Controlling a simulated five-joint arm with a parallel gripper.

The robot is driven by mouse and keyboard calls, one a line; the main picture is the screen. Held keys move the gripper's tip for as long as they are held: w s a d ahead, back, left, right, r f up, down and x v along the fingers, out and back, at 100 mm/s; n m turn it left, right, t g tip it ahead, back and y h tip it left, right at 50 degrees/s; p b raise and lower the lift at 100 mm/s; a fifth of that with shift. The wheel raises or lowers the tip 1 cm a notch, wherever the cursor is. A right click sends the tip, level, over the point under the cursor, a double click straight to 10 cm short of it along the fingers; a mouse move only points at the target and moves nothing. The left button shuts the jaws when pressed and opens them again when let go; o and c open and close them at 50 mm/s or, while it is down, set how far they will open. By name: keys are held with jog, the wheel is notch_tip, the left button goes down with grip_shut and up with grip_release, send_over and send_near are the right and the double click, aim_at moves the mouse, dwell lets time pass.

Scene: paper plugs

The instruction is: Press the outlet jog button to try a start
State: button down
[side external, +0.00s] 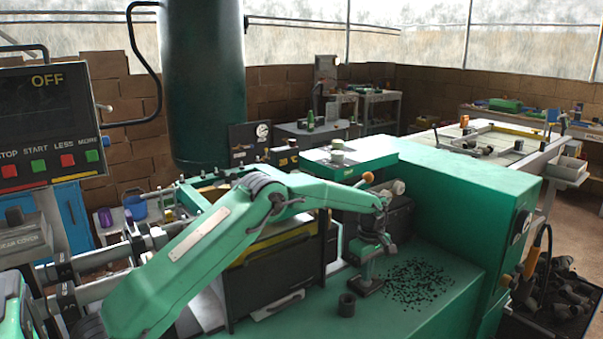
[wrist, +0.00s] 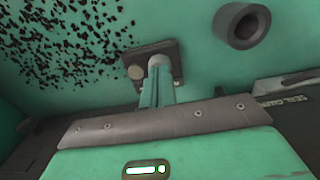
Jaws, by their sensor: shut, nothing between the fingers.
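A small dark plate (side external: 370,287) sits on the green machine top; in the wrist view the plate (wrist: 172,52) carries a round grey-brown button (wrist: 136,72). I take this for the outlet jog button, though no label on it is readable. My gripper (side external: 369,276) points down at the plate, shut and empty. In the wrist view the closed fingers (wrist: 159,64) end over the plate, just right of the round button. I cannot tell whether the fingertips touch the plate, and they hide part of it. The panel display (side external: 47,80) at the far left reads OFF.
Black bits (side external: 415,284) are scattered over the green top (side external: 440,320) right of the plate. A short dark hollow cylinder (side external: 347,305) stands just in front of my gripper. A tall green housing (side external: 465,200) rises behind on the right. A dark box (side external: 275,270) stands left.

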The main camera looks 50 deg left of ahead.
jog(key=shift+r, duration=1.15)
jog(key=shift+r, duration=1.5)
jog(key=shift+s+r, duration=0.1)
jog(key=shift+r, duration=0.15)
jog(key=s+d+r+m+t, duration=0.25)
jog(key=s+r+m, duration=0.55)
jog(key=s+r, duration=0.9)
jog(key=s+d+f+m+t, duration=0.1)
jog(key=s+m+t, duration=0.2)
jog(key=s+m, duration=0.7)
jog(key=s, duration=1.2)
jog(key=shift+s+f, duration=0.2)
jog(key=shift+f, duration=0.2)
